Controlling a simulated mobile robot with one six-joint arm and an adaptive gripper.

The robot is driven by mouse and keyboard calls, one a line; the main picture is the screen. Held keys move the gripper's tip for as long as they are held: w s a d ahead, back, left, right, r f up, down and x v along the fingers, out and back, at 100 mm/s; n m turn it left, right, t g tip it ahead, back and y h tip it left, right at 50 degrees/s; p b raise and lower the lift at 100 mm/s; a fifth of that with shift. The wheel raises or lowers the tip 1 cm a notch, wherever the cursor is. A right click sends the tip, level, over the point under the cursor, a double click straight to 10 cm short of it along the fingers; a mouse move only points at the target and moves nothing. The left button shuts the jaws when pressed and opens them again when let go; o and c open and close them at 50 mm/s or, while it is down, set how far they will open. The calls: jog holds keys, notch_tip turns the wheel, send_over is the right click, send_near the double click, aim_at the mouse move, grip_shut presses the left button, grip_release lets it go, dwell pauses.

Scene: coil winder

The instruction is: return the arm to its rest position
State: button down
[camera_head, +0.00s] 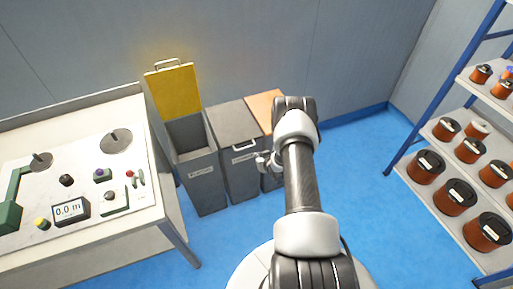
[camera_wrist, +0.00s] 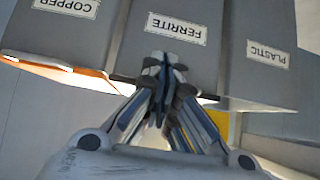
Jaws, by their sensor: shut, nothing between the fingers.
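My arm reaches out from the bottom of the head view, its gripper (camera_head: 264,160) small and partly hidden at the bins' front. In the wrist view my gripper (camera_wrist: 165,75) has its fingers together and holds nothing. Behind them, upside down, is the grey bin labelled FERRITE (camera_wrist: 200,55). I cannot tell if the fingers touch it.
The bin with the yellow lid (camera_head: 174,91) raised stands open. The middle grey bin (camera_head: 237,130) and the orange-lidded bin (camera_head: 262,105) are closed. A bench (camera_head: 110,210) with winder controls stands left, a spool shelf (camera_head: 440,185) right. Blue floor (camera_head: 360,165) lies clear between.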

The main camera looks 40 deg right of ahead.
jog(key=w+a+r+n+g, duration=0.1)
jog(key=w+r, duration=0.2)
jog(key=r, duration=0.6)
jog(key=w+a+r, duration=0.2)
jog(key=r, duration=0.7)
jog(key=s+a+r+g, duration=0.1)
jog(key=a+r, duration=0.3)
jog(key=r, duration=0.5)
jog(key=s+a+r, duration=0.2)
jog(key=a+r, duration=0.2)
jog(key=r, duration=0.4)
jog(key=s+a+r+g, duration=0.1)
jog(key=s+a+r, duration=1)
jog(key=r, duration=0.1)
jog(key=s+a+r+n+g+y, duration=0.1)
jog(key=s+a, duration=0.4)
jog(key=s, duration=0.5)
jog(key=s+a+r+n+y, duration=0.1)
jog(key=s+a, duration=0.4)
jog(key=s, duration=0.6)
jog(key=shift+a+r+g+y, duration=0.25)
jog(key=shift+r+g+y, duration=0.15)
jog(key=shift+r, duration=0.05)
jog(key=shift+w, duration=0.1)
